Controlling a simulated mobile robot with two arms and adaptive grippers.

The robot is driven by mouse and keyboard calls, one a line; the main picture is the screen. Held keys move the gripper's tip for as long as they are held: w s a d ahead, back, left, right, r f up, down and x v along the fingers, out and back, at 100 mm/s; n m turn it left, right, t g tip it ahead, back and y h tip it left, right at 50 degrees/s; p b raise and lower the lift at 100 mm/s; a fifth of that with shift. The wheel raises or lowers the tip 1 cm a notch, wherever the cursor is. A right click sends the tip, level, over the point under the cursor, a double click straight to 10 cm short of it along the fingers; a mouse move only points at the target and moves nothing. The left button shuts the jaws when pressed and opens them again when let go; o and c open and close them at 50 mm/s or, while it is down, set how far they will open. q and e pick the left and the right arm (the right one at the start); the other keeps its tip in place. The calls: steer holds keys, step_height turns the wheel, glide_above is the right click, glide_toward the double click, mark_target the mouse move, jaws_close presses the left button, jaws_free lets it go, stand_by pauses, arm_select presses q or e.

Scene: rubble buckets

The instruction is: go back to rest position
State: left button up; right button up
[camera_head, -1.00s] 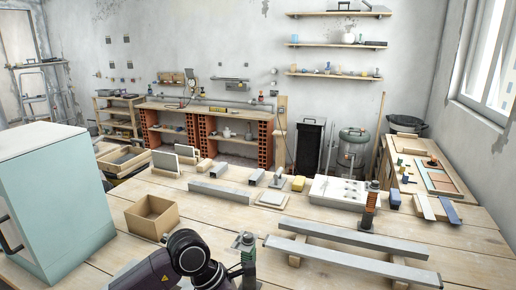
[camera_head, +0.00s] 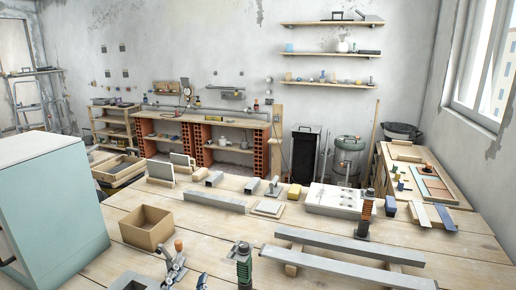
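Grey metal linkage parts at the bottom edge, left of centre, look like my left gripper (camera_head: 186,274). They are partly cut off by the frame, and I cannot tell how far the fingers stand apart. I see nothing held there. A small orange-topped piece (camera_head: 178,245) shows right at these parts. My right gripper is not in view.
An open cardboard box (camera_head: 149,241) and a pale green cabinet (camera_head: 55,215) stand at the left of the workbench (camera_head: 200,235). Bare wood lies between.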

arm_select(q)
steer(key=s+a+f+n+g+y, duration=0.1)
steer(key=s+a+f+n+g, duration=0.15)
steer(key=s+f+g, duration=0.4)
steer(key=s+a+f+n+g+y, duration=0.1)
steer(key=s+a+f+n, duration=0.2)
steer(key=f, duration=0.6)
steer(key=s+f+n+g+h, duration=0.1)
steer(key=s+f+g, duration=0.25)
steer(key=s, duration=0.55)
steer(key=s+f+g, duration=0.3)
steer(key=s+f, duration=0.2)
steer(key=s, duration=0.4)
step_height(320, 180, down, 28)
steer(key=s+g, duration=0.1)
steer(key=s, duration=0.2)
steer(key=s+a+f+g, duration=0.1)
steer(key=s+a+f, duration=0.1)
steer(key=s+f, duration=1.2)
steer(key=shift+s+a+f+g, duration=0.25)
steer(key=shift+s+a+g, duration=0.05)
steer(key=shift+s, duration=0.65)
